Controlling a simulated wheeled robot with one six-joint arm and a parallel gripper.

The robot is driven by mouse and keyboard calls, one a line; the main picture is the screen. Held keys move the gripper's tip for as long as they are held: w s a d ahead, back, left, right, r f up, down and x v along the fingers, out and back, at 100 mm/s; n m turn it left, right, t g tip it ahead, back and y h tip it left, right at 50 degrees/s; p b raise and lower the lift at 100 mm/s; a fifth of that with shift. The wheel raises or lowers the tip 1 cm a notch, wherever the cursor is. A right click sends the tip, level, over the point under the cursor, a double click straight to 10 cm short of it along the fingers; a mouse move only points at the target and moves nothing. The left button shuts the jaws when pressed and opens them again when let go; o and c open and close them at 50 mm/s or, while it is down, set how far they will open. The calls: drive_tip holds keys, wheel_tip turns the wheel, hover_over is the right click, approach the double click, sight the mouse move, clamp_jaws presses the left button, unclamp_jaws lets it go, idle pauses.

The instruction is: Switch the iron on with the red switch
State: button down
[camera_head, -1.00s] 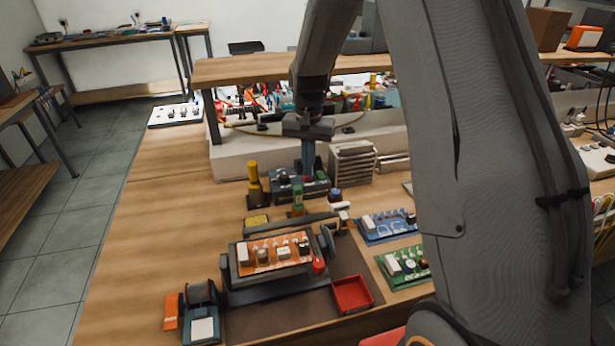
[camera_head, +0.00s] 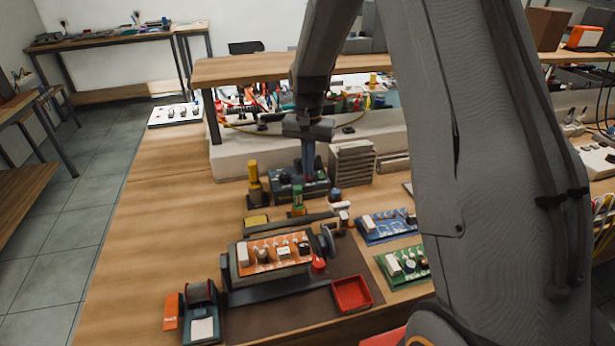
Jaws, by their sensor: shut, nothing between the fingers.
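The dark soldering iron station (camera_head: 297,188) stands on the wooden bench, in front of the pale raised ledge. My gripper (camera_head: 308,176) points straight down, with its fingers closed together and nothing between them. The fingertips are right at the top or front of the station. I cannot tell whether they touch it. The red switch cannot be made out clearly; the fingers cover that part of the station. I cannot tell if the switch is on or off.
A yellow-topped dark holder (camera_head: 254,182) stands left of the station, and grey stacked drawers (camera_head: 352,163) stand right. In front are a board holder with an orange circuit board (camera_head: 272,252), a blue board (camera_head: 387,226), a green board (camera_head: 404,264) and a red tray (camera_head: 352,293).

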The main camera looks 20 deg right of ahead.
drive_tip(key=shift+f, duration=0.65)
drive_tip(key=shift+r, duration=0.15)
wheel_tip(320, 180, up, 7)
drive_tip(key=p, duration=0.4)
idle(0.6)
idle(0.4)
